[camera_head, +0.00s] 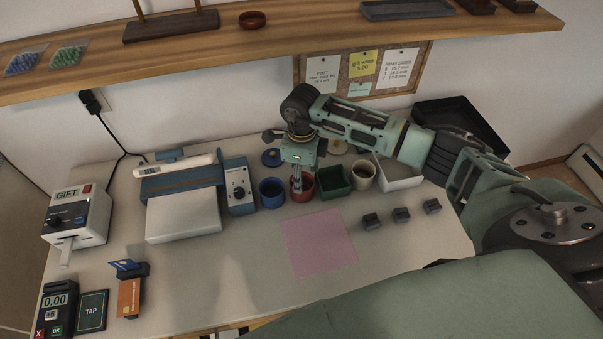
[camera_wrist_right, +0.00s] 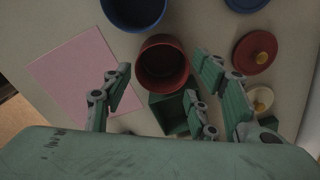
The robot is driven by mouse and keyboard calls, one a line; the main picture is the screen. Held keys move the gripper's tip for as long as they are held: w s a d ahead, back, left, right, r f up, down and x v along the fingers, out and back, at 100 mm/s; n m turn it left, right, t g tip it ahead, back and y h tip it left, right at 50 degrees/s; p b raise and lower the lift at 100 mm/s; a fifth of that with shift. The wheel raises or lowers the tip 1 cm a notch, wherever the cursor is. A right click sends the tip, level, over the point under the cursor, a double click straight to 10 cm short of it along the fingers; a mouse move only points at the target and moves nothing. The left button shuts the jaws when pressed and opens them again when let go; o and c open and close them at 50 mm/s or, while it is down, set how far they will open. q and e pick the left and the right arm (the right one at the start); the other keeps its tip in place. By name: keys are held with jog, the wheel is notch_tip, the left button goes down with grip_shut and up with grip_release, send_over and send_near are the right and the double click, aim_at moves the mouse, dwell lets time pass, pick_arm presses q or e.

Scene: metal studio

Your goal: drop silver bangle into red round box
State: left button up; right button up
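The red round box (camera_head: 303,195) stands on the table without its lid, between a blue round box and a green square box. In the right wrist view the red box (camera_wrist_right: 162,62) shows from above, its inside dark, with no bangle that I can make out. My right gripper (camera_head: 297,186) points down over the red box, with its fingertips at about the rim in the head view. I cannot see the silver bangle. My left gripper is out of view.
A blue round box (camera_head: 271,193), a green square box (camera_head: 333,182) and a cream round box (camera_head: 362,177) stand close by. A red lid (camera_wrist_right: 255,52) lies behind. A pink sheet (camera_head: 319,242) lies flat in front. Small dark blocks (camera_head: 401,215) stand to the right.

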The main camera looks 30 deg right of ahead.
jog(key=shift+o, duration=0.2)
notch_tip(320, 180, up, 12)
dwell(0.6)
dwell(0.7)
